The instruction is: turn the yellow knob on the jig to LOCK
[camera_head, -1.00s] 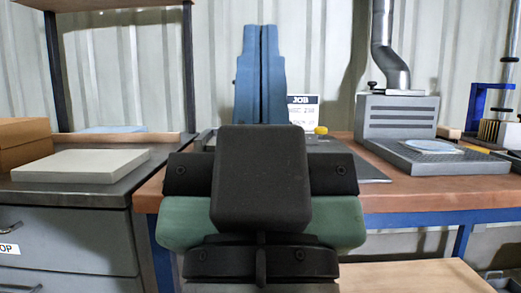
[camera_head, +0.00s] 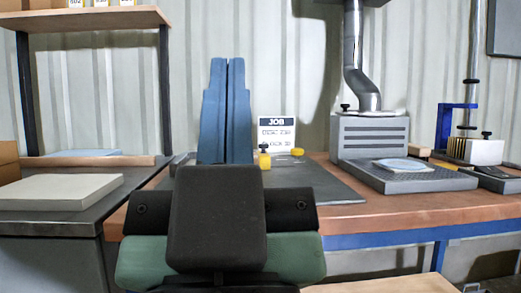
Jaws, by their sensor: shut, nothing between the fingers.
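The yellow knob (camera_head: 265,161) shows just right of my gripper, with a small black part above it. A second small yellow piece (camera_head: 298,152) shows a little further right, in front of the job card; I cannot tell which of the two is the knob to be turned. The jig and any LOCK mark are mostly hidden behind my arm. My gripper (camera_head: 226,62) has blue fingers pointing up and pressed together, with nothing between them. It appears left of the yellow pieces and apart from them in the picture.
A white JOB card (camera_head: 277,134) stands at the back. A grey fume unit (camera_head: 370,135) with a duct stands on the wooden bench (camera_head: 400,211) at right. A pale slab (camera_head: 62,191) lies on the dark left counter. The dark mat (camera_head: 335,190) looks clear at its right.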

